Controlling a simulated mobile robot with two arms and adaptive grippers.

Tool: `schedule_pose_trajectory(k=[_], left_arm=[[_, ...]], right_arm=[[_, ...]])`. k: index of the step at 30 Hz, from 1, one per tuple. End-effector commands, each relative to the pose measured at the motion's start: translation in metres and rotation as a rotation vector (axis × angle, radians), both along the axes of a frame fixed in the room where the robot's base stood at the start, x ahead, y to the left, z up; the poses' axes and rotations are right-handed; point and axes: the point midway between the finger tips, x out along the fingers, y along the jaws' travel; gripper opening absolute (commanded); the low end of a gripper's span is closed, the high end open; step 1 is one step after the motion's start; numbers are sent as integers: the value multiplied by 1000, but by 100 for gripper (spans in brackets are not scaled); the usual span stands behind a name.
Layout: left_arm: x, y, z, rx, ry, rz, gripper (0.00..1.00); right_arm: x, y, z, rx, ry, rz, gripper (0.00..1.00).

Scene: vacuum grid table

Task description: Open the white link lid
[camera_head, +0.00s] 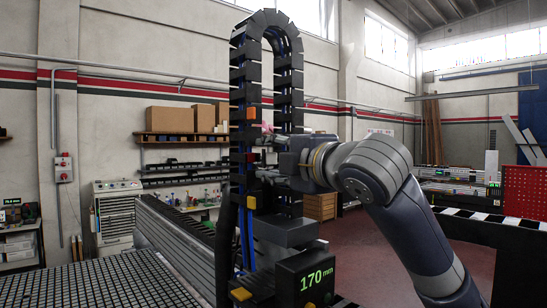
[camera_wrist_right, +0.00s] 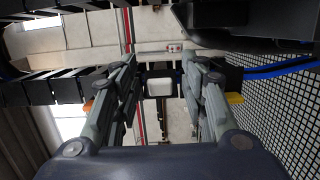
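The white link lid (camera_wrist_right: 160,87) shows in the wrist view as a small pale block on the black cable chain, framed between my two fingers. My right gripper (camera_wrist_right: 159,64) is open, with a finger on each side of the lid and a visible gap to each. In the head view, my right gripper (camera_head: 268,145) reaches in from the right, close to the upright chain (camera_head: 246,85). The white lid cannot be made out there. How near the fingertips are to the lid in depth is unclear. My left gripper is not in view.
An orange link (camera_head: 250,113) and a yellow link (camera_head: 251,202) mark the chain above and below the gripper. A machine block reading 170 mm (camera_head: 306,278) stands below my arm. A grid table (camera_head: 90,285) spreads at the lower left.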

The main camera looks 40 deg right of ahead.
Motion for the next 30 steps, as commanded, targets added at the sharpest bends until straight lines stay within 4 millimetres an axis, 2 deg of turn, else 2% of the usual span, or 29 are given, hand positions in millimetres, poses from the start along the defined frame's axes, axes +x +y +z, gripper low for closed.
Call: schedule_pose_trajectory(k=[1,3,6,17,30], left_arm=[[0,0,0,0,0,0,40],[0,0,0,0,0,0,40],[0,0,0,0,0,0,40],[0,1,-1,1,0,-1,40],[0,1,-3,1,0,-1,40]], right_arm=[[0,0,0,0,0,0,40],[0,0,0,0,0,0,24],[0,0,0,1,0,0,6],[0,-2,-2,3,4,38,6],[3,-17,-1,8,5,342,6]])
